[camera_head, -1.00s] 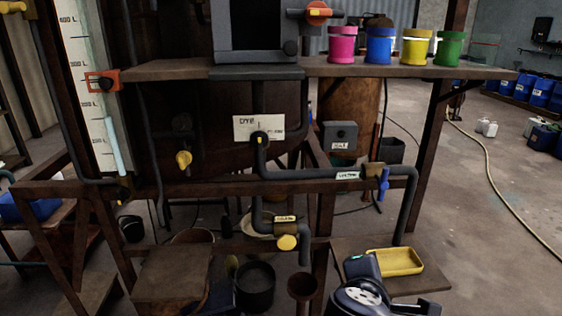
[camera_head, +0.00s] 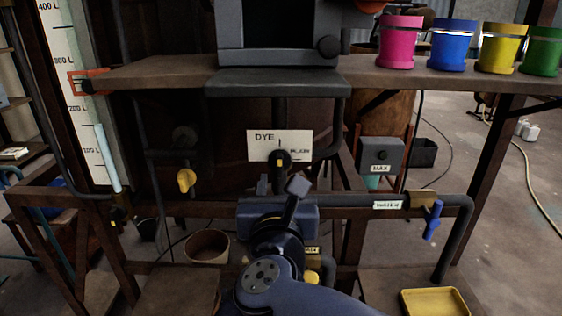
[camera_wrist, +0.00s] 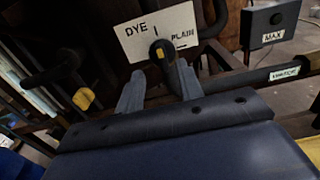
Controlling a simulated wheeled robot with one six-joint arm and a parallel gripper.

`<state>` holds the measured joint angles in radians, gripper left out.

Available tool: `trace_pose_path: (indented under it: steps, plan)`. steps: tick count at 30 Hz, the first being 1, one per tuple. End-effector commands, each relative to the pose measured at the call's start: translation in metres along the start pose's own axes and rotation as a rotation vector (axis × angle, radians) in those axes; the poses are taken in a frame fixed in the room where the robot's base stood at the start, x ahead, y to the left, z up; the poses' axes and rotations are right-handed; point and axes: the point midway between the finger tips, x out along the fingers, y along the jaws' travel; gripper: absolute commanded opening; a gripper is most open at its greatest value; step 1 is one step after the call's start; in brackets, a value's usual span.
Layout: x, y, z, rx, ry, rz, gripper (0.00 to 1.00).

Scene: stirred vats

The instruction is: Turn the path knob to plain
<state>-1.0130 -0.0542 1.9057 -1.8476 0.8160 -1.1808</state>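The path knob (camera_head: 280,158) is dark with a yellow mark. It sits at the lower edge of a white sign (camera_head: 259,146) reading DYE on the left and PLAIN on the right. The yellow mark looks roughly upright; its exact setting is hard to tell. My gripper (camera_head: 280,183) is just below and in front of the knob. In the wrist view, the knob (camera_wrist: 161,51) shows between and beyond the two fingers of my gripper (camera_wrist: 160,72), which are apart with gaps on both sides. Contact is not visible.
A dark pipe with a blue-handled valve (camera_head: 433,220) runs right of my gripper. A yellow-knobbed valve (camera_head: 186,180) is at left. A shelf (camera_head: 160,72) with several coloured pots overhangs above. A grey box marked MAX (camera_head: 380,154) and a yellow tray (camera_head: 434,302) are at right.

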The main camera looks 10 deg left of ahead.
Motion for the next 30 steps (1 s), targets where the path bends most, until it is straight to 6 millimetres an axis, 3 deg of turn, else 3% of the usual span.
trace_pose_path:
  steps: [6,12,25,30]
  plan:
    - [0.042,-0.001,0.000,-0.002,0.003,-0.004,0.35]
    - [0.065,-0.001,0.000,0.000,0.002,-0.003,0.35]
    - [0.073,-0.001,-0.001,0.002,0.002,0.000,0.35]
    - [0.073,-0.001,-0.001,0.002,0.002,0.000,0.21]
